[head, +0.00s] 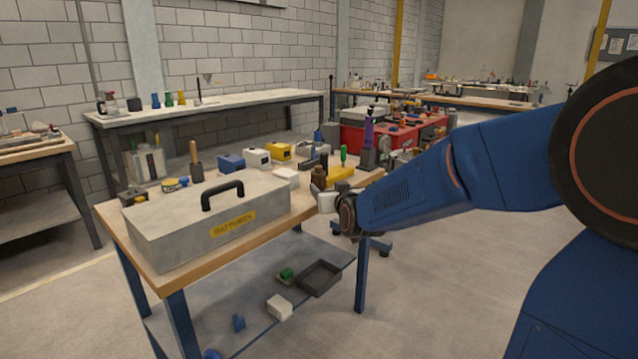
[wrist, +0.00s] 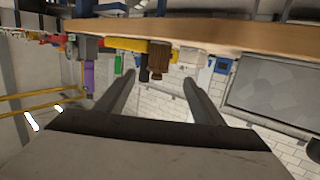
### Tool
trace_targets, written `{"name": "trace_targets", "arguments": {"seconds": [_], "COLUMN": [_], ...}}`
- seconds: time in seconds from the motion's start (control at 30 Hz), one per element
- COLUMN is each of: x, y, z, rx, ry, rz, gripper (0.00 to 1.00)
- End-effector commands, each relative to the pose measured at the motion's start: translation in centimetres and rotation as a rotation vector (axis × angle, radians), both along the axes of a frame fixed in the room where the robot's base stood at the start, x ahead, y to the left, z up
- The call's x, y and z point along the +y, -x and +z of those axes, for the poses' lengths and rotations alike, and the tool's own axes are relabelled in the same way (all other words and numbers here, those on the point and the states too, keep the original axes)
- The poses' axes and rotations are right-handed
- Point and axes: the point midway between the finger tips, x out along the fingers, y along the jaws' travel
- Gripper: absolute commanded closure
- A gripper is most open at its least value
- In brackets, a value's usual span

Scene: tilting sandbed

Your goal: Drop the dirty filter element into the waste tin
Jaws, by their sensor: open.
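My gripper (wrist: 160,82) is open in the wrist view, with nothing between its two dark fingers. In the head view my gripper (head: 347,212) is at the right edge of the workbench, close to the items there. A brown, stepped cylinder-like item (wrist: 160,57) stands beyond the fingertips in the wrist view, apart from them; it also seems to show in the head view (head: 318,178). I cannot tell whether it is the dirty filter element. I cannot make out a waste tin with certainty in either view.
A grey toolbox (head: 205,228) with a black handle fills the bench's (head: 157,279) front left. Blue, white and yellow items crowd the back. A dark open tray (head: 319,278) and a white block (head: 279,307) lie on the lower shelf. Floor is clear at front right.

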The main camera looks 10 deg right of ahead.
Motion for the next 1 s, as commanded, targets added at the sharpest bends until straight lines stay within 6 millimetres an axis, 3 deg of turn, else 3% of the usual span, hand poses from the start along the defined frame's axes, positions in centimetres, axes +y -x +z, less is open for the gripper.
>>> {"name": "trace_targets", "arguments": {"seconds": [0.4, 0.77, 1.0], "x": [0.2, 0.2, 0.1], "y": [-6.0, -8.4, -11.6], "z": [-1.0, -1.1, -1.3], "rx": [0.002, 0.001, 0.003], "ry": [0.0, 0.0, 0.0], "rz": [-0.001, -0.001, 0.0], "gripper": [0.38, 0.38, 0.38]}}
